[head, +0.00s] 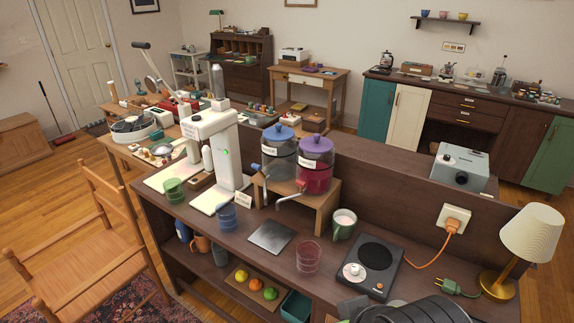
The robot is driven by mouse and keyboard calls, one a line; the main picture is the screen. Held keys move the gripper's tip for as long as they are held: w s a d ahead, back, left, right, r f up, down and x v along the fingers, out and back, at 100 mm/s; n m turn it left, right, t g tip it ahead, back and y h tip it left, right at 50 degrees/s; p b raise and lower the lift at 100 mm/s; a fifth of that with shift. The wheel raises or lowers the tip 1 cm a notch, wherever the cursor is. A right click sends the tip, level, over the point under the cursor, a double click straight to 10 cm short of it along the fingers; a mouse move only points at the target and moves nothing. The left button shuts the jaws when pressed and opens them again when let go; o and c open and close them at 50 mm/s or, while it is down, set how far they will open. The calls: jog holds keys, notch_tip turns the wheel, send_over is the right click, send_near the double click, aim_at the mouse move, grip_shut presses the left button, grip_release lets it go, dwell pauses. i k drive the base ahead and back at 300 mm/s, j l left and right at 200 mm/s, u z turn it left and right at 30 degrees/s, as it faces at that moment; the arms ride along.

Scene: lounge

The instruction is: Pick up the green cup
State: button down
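A darker green mug (341,231) with a pale inside stands farther right, between the drink dispensers and a black hot plate. A blue cup (227,216) and a reddish clear cup (308,258) stand on the same counter. My gripper's fingers do not show; only a dark rounded part, probably of my arm, shows at the bottom edge, far right of the green see-through cup.
The white machine (213,140) rises behind the green see-through cup. Dispensers with blue (280,134) and purple (317,146) lids stand on a wooden stand. The black hot plate (378,254) and a lamp (530,234) are right. A wooden chair (84,250) stands left of the counter.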

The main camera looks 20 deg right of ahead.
aim_at(343, 221)
jog(key=i+j, duration=0.55)
jog(key=i, duration=0.15)
jog(key=i+z, duration=0.2)
jog(key=z, duration=0.3)
